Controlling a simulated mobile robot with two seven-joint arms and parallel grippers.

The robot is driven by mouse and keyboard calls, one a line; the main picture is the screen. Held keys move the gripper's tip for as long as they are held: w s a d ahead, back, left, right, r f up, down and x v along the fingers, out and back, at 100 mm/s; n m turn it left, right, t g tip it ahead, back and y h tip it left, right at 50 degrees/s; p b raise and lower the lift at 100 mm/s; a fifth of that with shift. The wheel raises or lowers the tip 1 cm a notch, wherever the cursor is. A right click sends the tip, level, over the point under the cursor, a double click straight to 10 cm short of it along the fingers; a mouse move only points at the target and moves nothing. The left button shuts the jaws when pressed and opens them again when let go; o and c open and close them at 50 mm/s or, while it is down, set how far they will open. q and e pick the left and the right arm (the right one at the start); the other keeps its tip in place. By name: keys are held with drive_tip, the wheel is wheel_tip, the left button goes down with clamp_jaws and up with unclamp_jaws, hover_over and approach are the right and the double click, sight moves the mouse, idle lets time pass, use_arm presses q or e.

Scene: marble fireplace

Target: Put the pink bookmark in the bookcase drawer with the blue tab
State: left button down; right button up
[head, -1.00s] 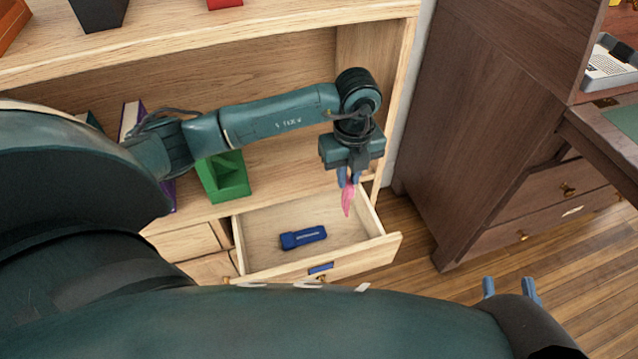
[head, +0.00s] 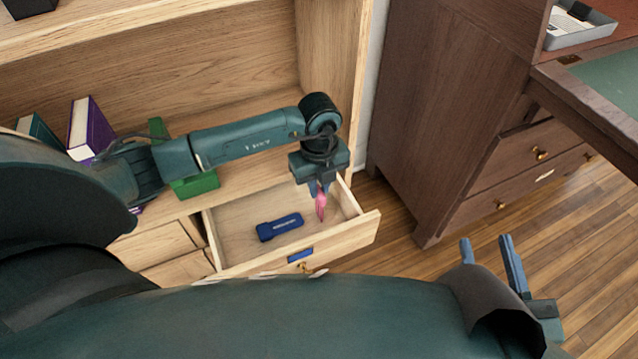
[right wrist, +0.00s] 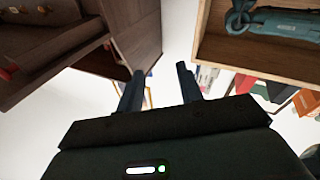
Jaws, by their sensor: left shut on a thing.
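The open bookcase drawer (head: 232,246) with a blue tab (head: 300,255) on its front sticks out from the light wood bookcase. My left gripper (head: 319,189) points down above the right part of the drawer. It is shut on the pink bookmark (head: 321,206), which hangs below the fingers. I cannot tell whether the bookmark touches the drawer bottom. My right gripper (head: 487,250) is open and empty at the lower right, over the wood floor. Its spread fingers (right wrist: 160,90) also show in the right wrist view.
A dark blue object (head: 279,227) lies in the drawer. A green object (head: 196,184) and a purple book (head: 90,130) stand on the shelf behind my left arm. A dark wood desk (head: 450,120) stands at the right. The floor between is clear.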

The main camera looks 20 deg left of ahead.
use_arm(q)
drive_tip(key=c, duration=1.4)
unclamp_jaws()
drive_tip(key=shift+f, duration=0.1)
